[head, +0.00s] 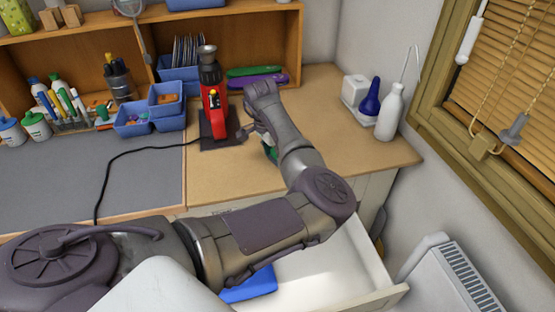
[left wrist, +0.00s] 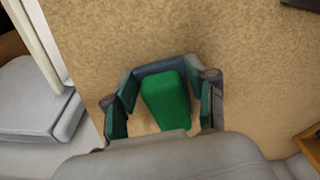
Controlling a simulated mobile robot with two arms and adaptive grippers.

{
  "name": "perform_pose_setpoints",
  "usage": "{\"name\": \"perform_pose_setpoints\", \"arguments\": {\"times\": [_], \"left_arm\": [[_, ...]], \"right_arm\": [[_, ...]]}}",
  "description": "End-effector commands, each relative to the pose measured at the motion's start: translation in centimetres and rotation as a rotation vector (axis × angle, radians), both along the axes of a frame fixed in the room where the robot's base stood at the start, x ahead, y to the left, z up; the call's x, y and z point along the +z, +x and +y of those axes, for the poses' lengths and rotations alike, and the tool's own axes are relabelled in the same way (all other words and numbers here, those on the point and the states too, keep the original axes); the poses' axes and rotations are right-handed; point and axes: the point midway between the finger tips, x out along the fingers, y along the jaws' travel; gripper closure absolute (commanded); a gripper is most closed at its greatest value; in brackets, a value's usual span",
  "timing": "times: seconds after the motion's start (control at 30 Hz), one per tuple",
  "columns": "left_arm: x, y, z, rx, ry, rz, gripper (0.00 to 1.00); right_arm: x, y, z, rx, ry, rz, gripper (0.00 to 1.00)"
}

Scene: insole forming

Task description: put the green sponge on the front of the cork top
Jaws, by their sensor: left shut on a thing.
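The green sponge (left wrist: 167,100) shows in the left wrist view between the fingers of my left gripper (left wrist: 164,104), which is shut on it. The fingers have green pads of their own. In the head view my left gripper (head: 258,138) is over the cork top (head: 325,105), to the right of the red machine. A small green patch shows there, partly hidden by my arm; I cannot tell whether it is sponge or finger pad. Cork fills most of the left wrist view (left wrist: 225,45). I cannot tell whether the sponge touches it. My right gripper is not in view.
The red machine (head: 213,97) stands on a dark base close to my left gripper. A white bottle (head: 389,112) and a blue bottle (head: 370,97) stand at the right. An open drawer (head: 340,270) juts out below the front edge. Cork right of my arm is clear.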

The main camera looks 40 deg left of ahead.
Motion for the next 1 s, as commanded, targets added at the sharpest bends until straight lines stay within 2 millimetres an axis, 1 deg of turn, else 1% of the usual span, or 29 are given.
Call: {"name": "perform_pose_setpoints", "arguments": {"times": [0.07, 0.1, 0.23, 0.47, 0.57, 0.67, 0.77, 1.0], "left_arm": [[-0.1, -0.1, -0.1, -0.002, -0.004, 0.004, 0.73], [-0.1, -0.1, -0.1, -0.001, -0.004, 0.004, 0.40], [-0.1, -0.1, -0.1, -0.001, -0.004, 0.004, 0.19], [-0.1, -0.1, -0.1, -0.001, -0.003, 0.004, 0.19], [0.1, -0.1, -0.1, -0.001, -0.003, 0.003, 0.19], [0.8, -0.1, 0.0, 0.000, -0.002, 0.003, 0.19], [2.2, -0.4, 0.1, 0.001, 0.000, 0.002, 0.19], [7.3, -1.1, 0.4, 0.000, 0.000, 0.000, 0.19]], "right_arm": [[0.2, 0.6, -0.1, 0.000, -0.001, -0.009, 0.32], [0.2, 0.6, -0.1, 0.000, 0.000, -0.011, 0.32], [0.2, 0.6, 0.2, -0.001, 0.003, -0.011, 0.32], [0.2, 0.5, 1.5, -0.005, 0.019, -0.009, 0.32], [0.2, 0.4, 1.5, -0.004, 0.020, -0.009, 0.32], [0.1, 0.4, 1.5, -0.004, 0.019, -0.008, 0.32], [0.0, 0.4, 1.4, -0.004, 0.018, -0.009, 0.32], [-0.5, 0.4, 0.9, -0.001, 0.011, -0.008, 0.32]]}}
